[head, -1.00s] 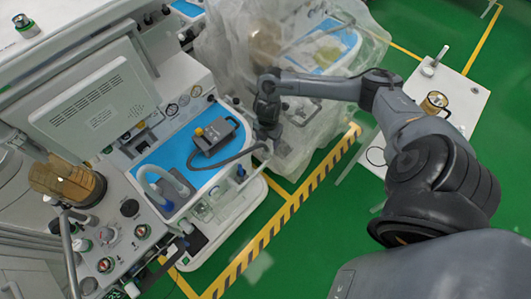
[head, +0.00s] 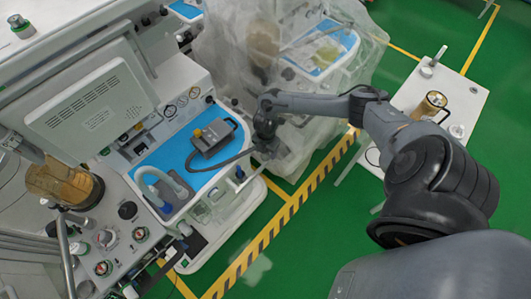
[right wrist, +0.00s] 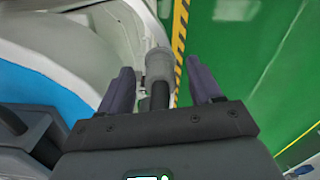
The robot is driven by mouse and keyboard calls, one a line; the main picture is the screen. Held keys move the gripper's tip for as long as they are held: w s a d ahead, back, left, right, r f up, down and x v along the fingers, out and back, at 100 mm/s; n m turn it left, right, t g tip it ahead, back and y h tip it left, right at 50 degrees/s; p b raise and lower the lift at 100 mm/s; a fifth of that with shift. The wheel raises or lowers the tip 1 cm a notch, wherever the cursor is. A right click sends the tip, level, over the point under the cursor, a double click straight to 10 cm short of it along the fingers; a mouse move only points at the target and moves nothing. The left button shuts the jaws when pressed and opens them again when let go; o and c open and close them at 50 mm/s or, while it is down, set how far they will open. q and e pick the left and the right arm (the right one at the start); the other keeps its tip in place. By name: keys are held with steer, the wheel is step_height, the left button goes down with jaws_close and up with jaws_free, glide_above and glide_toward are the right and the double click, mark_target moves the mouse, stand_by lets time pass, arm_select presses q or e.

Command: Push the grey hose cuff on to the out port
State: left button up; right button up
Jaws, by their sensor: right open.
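A dark grey box (head: 212,138) with a yellow knob lies on the blue top of the anaesthesia cart in the head view. A dark hose (head: 233,159) runs from it to the right, towards my right gripper (head: 264,147), beyond the cart's edge. In the right wrist view a ribbed grey cuff (right wrist: 160,66) on a black stem stands between the two purple fingers of my right gripper (right wrist: 160,72). The fingers are apart, with a gap on each side of the cuff. I cannot make out the out port. My left gripper is not in view.
A cart under clear plastic sheeting (head: 345,75) stands just behind my right arm. Two pale curved tubes (head: 150,178) rise from the near cart. A white table (head: 470,95) with a brass-coloured canister is at right. Green floor with striped tape lies between.

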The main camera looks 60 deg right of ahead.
steer(key=c, duration=1.1)
steer(key=shift+r, duration=0.2)
